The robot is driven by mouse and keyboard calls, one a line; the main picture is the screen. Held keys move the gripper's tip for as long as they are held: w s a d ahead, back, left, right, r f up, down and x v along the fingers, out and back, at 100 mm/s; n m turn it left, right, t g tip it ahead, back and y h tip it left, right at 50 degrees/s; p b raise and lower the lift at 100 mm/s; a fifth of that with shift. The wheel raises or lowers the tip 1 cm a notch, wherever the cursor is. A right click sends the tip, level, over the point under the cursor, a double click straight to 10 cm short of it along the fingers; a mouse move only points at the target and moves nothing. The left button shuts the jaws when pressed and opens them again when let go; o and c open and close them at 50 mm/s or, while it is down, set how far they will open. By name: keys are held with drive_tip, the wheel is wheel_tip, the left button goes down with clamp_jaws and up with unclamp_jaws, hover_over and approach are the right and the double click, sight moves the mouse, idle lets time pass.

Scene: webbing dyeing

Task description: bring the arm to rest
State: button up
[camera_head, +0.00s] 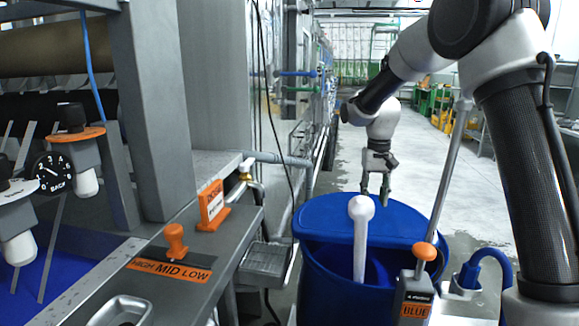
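My gripper (375,190) hangs from my arm, pointing down over the far part of a blue drum (340,290). Its two fingers look apart with a gap between them, and I see nothing held. The drum's blue lid (400,232) covers part of its top, and the gripper shows above it. I cannot tell the exact height between the fingertips and the lid. My arm reaches in from the right and bends down at the wrist.
A white round-headed rod (361,240) stands in the drum's opening. An orange-topped lever (425,252) with a BLUE label stands in front. Left is a machine with an orange knob (175,238), a HIGH MID LOW plate (168,271) and a dial (52,172). Wet open floor (450,180) lies behind.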

drive_tip(key=s+d+r+t, duration=0.1)
drive_tip(key=s+d+r, duration=0.2)
drive_tip(key=s, duration=0.8)
drive_tip(key=s+d+r+t, duration=0.2)
drive_tip(key=s+d+r, duration=0.2)
drive_tip(key=s, duration=0.7)
drive_tip(key=s+d+r+t, duration=0.1)
drive_tip(key=s+d+r, duration=0.3)
drive_tip(key=s, duration=0.7)
drive_tip(key=shift+s+d+r+n+t, duration=0.2)
drive_tip(key=shift+s+d+n+t, duration=0.15)
drive_tip(key=shift+n+t, duration=0.05)
